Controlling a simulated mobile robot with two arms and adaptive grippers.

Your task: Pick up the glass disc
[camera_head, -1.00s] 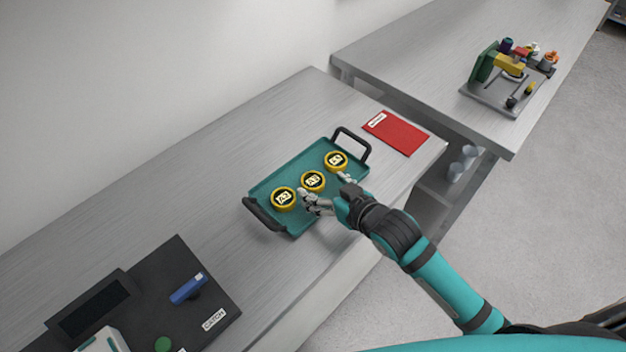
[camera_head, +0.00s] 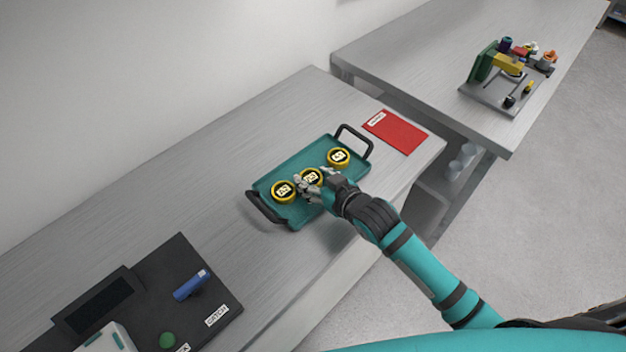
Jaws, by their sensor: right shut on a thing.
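Three round discs with yellow rims and dark, pale-marked faces sit in a row over a teal tray (camera_head: 262,190): a left disc (camera_head: 284,191), a middle disc (camera_head: 313,176) and a right disc (camera_head: 339,157). My right gripper (camera_head: 312,181) reaches in from the lower right. It is shut on the middle disc, with fingers on its two sides, and partly covers its near edge. I cannot tell whether that disc is lifted off the tray. The markings are too small to read surely. My left gripper is out of view.
The tray has dark raised handles at both ends. A red folder (camera_head: 397,132) lies beyond its right end. A black mat (camera_head: 130,318) with a blue object (camera_head: 191,285) is at lower left. A second table (camera_head: 420,60) holds an instrument. Bench between mat and tray is clear.

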